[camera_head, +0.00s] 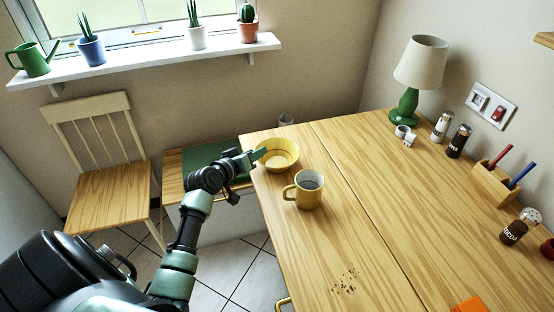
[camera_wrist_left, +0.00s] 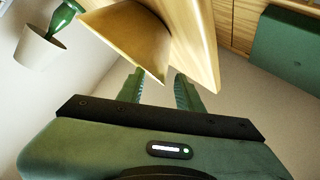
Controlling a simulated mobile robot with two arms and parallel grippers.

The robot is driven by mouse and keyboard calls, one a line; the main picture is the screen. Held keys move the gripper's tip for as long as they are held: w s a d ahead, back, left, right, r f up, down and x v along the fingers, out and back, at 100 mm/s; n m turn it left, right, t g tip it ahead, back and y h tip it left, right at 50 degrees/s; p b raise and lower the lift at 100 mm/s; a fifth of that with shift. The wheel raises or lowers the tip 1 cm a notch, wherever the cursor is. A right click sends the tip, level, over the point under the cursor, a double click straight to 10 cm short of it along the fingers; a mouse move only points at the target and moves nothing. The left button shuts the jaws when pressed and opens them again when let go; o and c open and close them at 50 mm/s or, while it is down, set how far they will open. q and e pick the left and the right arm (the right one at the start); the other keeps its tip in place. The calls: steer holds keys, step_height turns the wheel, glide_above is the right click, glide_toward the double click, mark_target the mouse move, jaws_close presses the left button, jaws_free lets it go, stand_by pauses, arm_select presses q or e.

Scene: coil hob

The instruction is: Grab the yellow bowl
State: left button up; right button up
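The yellow bowl (camera_head: 280,157) stands upright near the far left corner of the wooden table (camera_head: 345,190). My left gripper (camera_head: 258,154) is at the bowl's left side, close to its rim, by the table's edge. In the left wrist view the fingers (camera_wrist_left: 159,76) are apart with an open gap, and the tilted bowl (camera_wrist_left: 128,38) reaches down towards that gap. I cannot tell whether a finger touches the bowl. My right gripper is not in view.
A yellow mug (camera_head: 309,194) stands on the table in front of the bowl, slightly right. A green lamp (camera_head: 408,103) and several small items line the right side. The table's middle is mostly clear.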

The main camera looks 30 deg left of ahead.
mark_target(277, 158)
arm_select(q)
steer(key=x, duration=0.4)
steer(key=shift+s+f, duration=0.1)
jaws_close()
steer(key=shift+s, duration=0.1)
stand_by(1.2)
